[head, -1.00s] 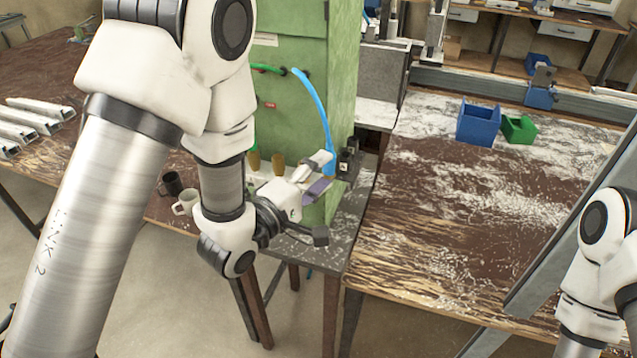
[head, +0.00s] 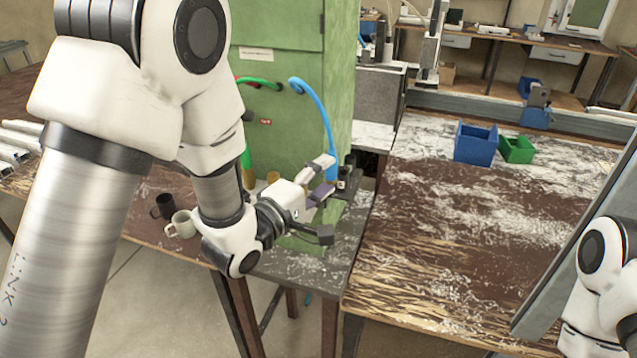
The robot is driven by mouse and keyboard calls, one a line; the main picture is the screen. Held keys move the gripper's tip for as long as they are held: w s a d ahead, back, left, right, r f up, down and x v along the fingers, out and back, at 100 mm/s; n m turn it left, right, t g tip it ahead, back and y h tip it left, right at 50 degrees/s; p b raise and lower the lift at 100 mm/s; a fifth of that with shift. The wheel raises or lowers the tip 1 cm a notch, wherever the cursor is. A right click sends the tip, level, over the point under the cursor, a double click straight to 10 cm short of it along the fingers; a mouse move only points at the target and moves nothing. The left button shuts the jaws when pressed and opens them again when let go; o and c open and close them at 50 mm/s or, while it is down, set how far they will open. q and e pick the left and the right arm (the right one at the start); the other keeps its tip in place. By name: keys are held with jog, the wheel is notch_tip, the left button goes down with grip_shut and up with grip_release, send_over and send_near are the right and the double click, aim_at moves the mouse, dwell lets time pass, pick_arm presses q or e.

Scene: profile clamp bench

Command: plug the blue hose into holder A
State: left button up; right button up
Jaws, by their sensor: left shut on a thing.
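The blue hose (head: 322,108) comes out of the green cabinet's front, arcs over and hangs down to the right. My left gripper (head: 326,178) is shut on it near its lower end, low in front of the cabinet. The fingers and the white gripper body hide the hose's tip. Small black holders (head: 345,174) stand on the bench just right of the gripper. I cannot read which one is A, nor tell whether the hose end touches one. My right gripper is out of view; only part of my right arm shows at the lower right.
The green cabinet (head: 285,125) stands close behind the gripper. A green hose (head: 262,83) also leaves it. A blue bin (head: 475,144) and a green bin (head: 516,149) sit on the right table.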

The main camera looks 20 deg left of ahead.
pick_arm(q)
jog(key=w+p, duration=0.1)
jog(key=w, duration=0.8)
jog(key=shift+d, duration=0.15)
dwell(0.4)
dwell(0.5)
jog(key=shift+f+b, duration=0.85)
jog(key=shift+f, duration=0.6)
dwell(2.6)
